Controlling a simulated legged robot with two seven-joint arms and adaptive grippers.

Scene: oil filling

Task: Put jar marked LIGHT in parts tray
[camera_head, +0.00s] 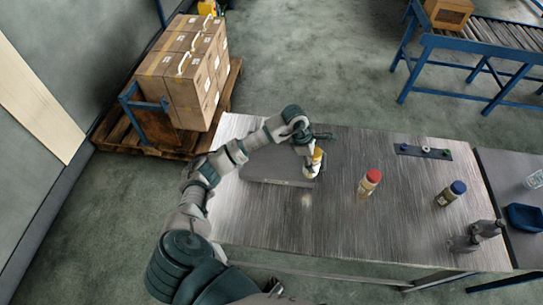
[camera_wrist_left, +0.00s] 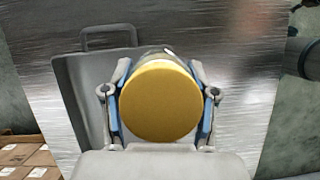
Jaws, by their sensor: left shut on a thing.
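A white jar with a yellow lid (camera_head: 314,163) is in my left gripper (camera_head: 309,155). The yellow lid (camera_wrist_left: 160,101) fills the middle of the left wrist view, with a finger closed on either side. The jar's label cannot be read. The grey parts tray (camera_head: 265,179) lies flat at the left of the table. The jar appears at the tray's right end in the head view. In the left wrist view the tray (camera_wrist_left: 82,100) shows left of and behind the jar. Whether the jar touches the tray is hidden. My right gripper is not in view.
A red-capped jar (camera_head: 369,183) and a blue-capped jar (camera_head: 450,194) stand on the metal table (camera_head: 335,225), right of the tray. A dark strip with small round pieces (camera_head: 423,152) lies at the back. Grey containers (camera_head: 463,243) stand at the front right.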

